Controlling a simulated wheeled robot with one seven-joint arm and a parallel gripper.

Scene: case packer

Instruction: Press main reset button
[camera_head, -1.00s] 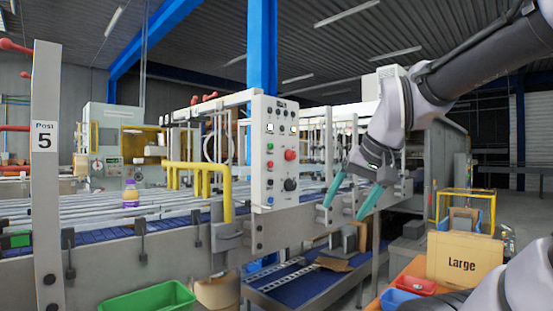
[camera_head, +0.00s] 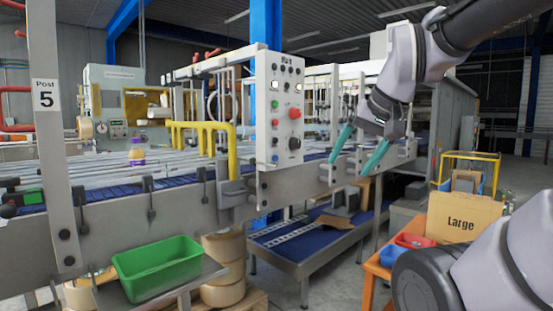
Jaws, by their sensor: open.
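A white upright control panel (camera_head: 281,137) stands at the conveyor's side, near the middle of the view. It carries a large red button (camera_head: 295,113), small green and red buttons on its left side, and a black knob (camera_head: 295,143) lower down. No label naming a main reset button is readable. My gripper (camera_head: 352,162) has two teal fingers spread apart and pointing down and left. It is open and empty, to the right of the panel and lower than the red button, with a visible gap from the panel.
A yellow pipe guard (camera_head: 231,152) stands left of the panel. The conveyor frame (camera_head: 120,222) runs across below. A green bin (camera_head: 158,267) sits at front left. A box marked Large (camera_head: 462,219) and an orange table (camera_head: 385,272) are at right. A post marked 5 (camera_head: 46,120) stands at far left.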

